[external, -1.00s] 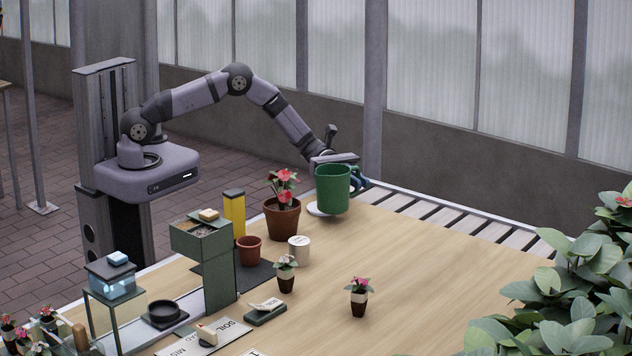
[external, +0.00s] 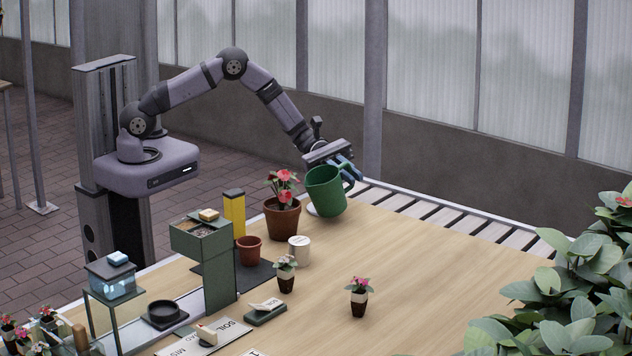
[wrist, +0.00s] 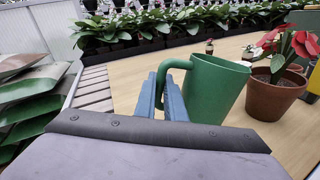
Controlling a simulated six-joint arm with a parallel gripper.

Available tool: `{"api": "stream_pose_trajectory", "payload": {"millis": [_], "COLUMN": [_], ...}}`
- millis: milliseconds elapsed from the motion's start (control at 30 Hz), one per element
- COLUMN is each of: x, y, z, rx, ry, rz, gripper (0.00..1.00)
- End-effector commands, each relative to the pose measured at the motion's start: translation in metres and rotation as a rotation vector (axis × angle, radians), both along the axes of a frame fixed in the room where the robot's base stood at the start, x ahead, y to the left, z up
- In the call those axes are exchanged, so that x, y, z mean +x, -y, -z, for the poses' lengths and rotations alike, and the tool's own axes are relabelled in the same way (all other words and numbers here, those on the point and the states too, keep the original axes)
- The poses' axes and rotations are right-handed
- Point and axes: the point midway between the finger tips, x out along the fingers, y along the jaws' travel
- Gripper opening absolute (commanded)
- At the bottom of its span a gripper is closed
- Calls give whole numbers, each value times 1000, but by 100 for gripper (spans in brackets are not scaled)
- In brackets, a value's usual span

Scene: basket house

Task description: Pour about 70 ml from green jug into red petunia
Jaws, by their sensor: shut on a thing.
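The green jug (external: 326,192) is held by its handle in my gripper (external: 348,168), above the white disc at the table's back edge. It is tilted, its top leaning left toward the red petunia. In the wrist view the blue fingers (wrist: 170,98) are shut around the handle of the jug (wrist: 212,92), which leans right. The red petunia (external: 283,181) stands upright in a terracotta pot (external: 282,219), just left of the jug. It also shows in the wrist view (wrist: 298,46), right of the jug. No stream of water shows. The jug's inside is hidden.
A white tin (external: 299,251), a small empty terracotta pot (external: 249,250) and a yellow box (external: 234,213) stand near the petunia. Two small potted flowers (external: 286,274) (external: 359,296) stand farther forward. The table's right middle (external: 430,270) is clear.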

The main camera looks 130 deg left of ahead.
Motion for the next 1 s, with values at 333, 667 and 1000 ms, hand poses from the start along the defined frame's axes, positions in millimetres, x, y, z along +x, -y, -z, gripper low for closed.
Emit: {"api": "stream_pose_trajectory", "payload": {"millis": [333, 667, 1000], "x": [-5, -9, -10], "y": [26, 41, 47], "z": [-34, -51, -59], "rx": [218, 358, 422], "ry": [52, 82, 96], "rz": [2, 0, 0], "gripper": [0, 0, 0]}}
